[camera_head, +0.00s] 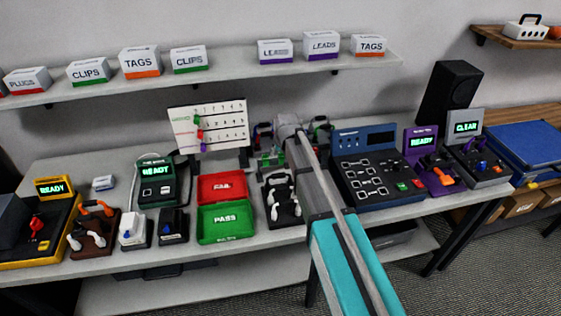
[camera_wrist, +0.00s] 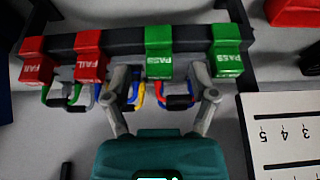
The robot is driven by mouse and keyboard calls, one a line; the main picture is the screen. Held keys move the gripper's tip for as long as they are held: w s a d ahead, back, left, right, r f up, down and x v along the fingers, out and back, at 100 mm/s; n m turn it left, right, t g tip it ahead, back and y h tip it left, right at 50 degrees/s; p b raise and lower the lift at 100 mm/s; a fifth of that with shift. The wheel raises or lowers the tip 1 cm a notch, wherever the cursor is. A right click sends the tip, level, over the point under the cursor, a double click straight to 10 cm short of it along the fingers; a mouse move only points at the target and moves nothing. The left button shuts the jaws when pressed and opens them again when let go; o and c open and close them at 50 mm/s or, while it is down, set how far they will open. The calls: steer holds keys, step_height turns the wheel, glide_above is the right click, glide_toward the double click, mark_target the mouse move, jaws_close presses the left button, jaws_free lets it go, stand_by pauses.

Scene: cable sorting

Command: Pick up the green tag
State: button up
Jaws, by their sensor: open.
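Two green tags marked PASS hang on a dark rail in the wrist view, the left one (camera_wrist: 159,48) and the right one (camera_wrist: 227,50). Two red tags marked FAIL (camera_wrist: 89,55) hang left of them. My gripper (camera_wrist: 163,82) is open and empty, its fingers spread below the rail on either side of the left green tag. I cannot tell whether they touch anything. Coloured cable loops show between and beside the fingers. In the head view my arm hides most of the rail area, and the tags cannot be made out clearly.
A red FAIL tray (camera_head: 222,187) and a green PASS tray (camera_head: 226,222) lie left of my arm. A white chart board (camera_head: 222,128) stands behind them. A dark control console (camera_head: 376,165) is close on the right. A wall shelf (camera_head: 230,78) with labelled boxes runs above.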

steer(key=shift+w+f+b, duration=0.25)
steer(key=shift+f+b, duration=0.05)
steer(key=shift+f, duration=0.25)
steer(key=c, duration=0.9)
